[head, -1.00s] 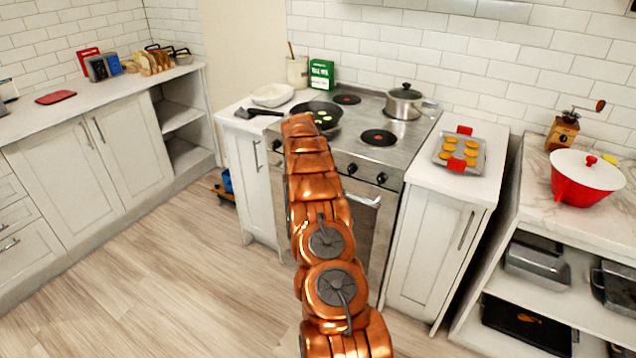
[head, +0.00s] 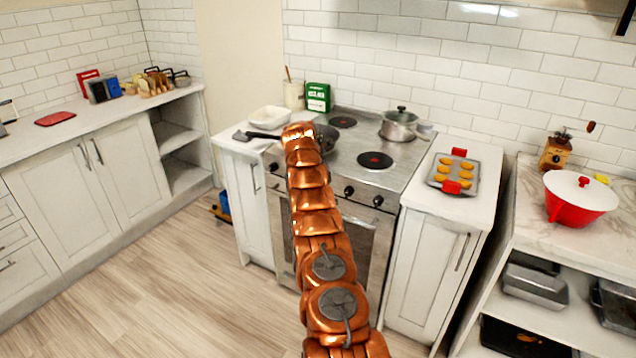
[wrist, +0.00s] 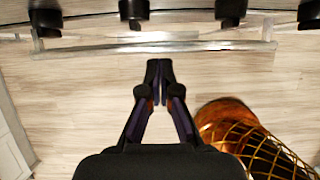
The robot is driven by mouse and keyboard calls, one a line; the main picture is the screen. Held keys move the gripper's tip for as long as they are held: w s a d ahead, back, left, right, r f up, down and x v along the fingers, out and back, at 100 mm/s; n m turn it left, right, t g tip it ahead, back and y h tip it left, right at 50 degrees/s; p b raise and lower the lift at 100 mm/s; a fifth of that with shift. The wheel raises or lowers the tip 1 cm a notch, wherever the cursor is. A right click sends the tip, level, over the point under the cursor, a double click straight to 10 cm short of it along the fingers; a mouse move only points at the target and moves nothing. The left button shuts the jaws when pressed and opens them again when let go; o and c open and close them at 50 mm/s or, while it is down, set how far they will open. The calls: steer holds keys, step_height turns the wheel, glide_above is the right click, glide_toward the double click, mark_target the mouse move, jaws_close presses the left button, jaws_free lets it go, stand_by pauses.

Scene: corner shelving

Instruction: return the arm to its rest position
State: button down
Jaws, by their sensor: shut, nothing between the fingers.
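My gripper (wrist: 158,66) shows in the wrist view with its two dark fingers together and nothing between them. It points down in front of the stove, with the stove's oven handle (wrist: 160,46) and black knobs ahead of it. In the head view my copper arm stretches from the bottom centre up toward the stove front (head: 365,185). My gripper is hidden behind the arm in that view. A dark frying pan (head: 326,138) on the stove is partly hidden by the arm's top.
A steel pot (head: 398,128) stands at the back right of the stove. A tray of orange rounds (head: 437,181) is on the right counter. A red pot (head: 574,207) sits on the far-right shelving unit. A white dish (head: 269,117) is left of the pan. The floor (head: 165,285) at left is clear.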

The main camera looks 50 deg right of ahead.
steer(key=shift+r, duration=0.2)
steer(key=w+a+r+m+y, duration=0.1)
steer(key=a+r+m, duration=0.2)
steer(key=a+r, duration=0.45)
steer(key=a+r+m+y, duration=0.15)
steer(key=a+r, duration=0.25)
steer(key=a, duration=0.6)
steer(key=s+a+r+m, duration=0.3)
steer(key=s+a, duration=0.1)
steer(key=a, duration=0.4)
steer(key=s+a+r+m, duration=0.3)
steer(key=s+a, duration=0.1)
steer(key=a, duration=0.5)
steer(key=s+a+r+m+g+y, duration=0.15)
steer(key=s+a+m, duration=0.35)
steer(key=s+a, duration=1.05)
steer(key=s+a+f+m, duration=0.1)
steer(key=s+a, duration=0.1)
steer(key=s, duration=0.5)
steer(key=s+a+f+m+g, duration=0.1)
steer(key=s+a+f+m, duration=0.1)
steer(key=s, duration=0.6)
steer(key=s+a+f+m, duration=0.1)
steer(key=s+a+m, duration=0.1)
steer(key=s, duration=0.6)
steer(key=shift+a+f+y, duration=0.3)
steer(key=shift+a+f, duration=0.1)
